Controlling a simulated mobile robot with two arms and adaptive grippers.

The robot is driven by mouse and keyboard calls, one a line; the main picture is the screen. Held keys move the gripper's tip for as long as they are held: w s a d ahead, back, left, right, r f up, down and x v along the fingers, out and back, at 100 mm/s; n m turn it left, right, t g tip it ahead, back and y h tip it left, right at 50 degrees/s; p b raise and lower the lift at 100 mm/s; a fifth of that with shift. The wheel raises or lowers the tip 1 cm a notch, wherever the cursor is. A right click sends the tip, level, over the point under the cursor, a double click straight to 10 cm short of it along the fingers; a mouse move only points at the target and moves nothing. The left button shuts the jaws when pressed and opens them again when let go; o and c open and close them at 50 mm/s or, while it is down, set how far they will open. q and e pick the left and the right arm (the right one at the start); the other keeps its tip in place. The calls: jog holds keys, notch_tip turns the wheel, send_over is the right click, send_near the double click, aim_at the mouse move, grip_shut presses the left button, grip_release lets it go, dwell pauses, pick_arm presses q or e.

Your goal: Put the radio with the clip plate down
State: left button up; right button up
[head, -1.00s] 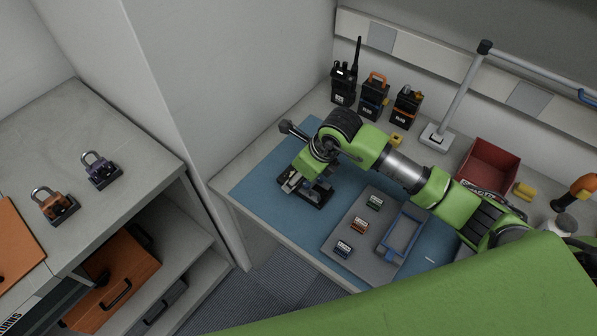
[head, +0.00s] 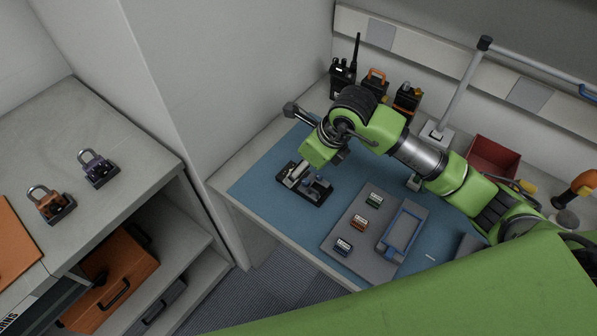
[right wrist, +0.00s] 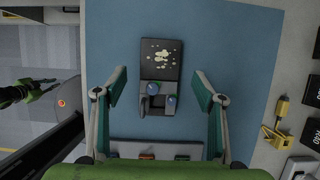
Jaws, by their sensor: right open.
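A dark radio (head: 316,196) lies flat on the blue mat (head: 262,185). In the right wrist view the radio (right wrist: 161,60) shows a face with pale spots and two blue knobs at its lower end. My right gripper (right wrist: 160,80) is open, with one finger on each side of the radio and clear gaps to both.
A grey tray (head: 335,232) holds small coloured blocks and a blue frame (head: 402,231). Several radios, including one with an antenna (head: 343,77), stand along the wall. A red bin (head: 493,156) and lamp stand (head: 437,136) are behind my right arm. Padlocks (head: 98,170) sit on the left counter.

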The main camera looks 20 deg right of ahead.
jog(key=v, duration=0.7)
jog(key=shift+b, duration=0.4)
jog(key=shift+s+f, duration=0.1)
jog(key=shift+f, duration=0.05)
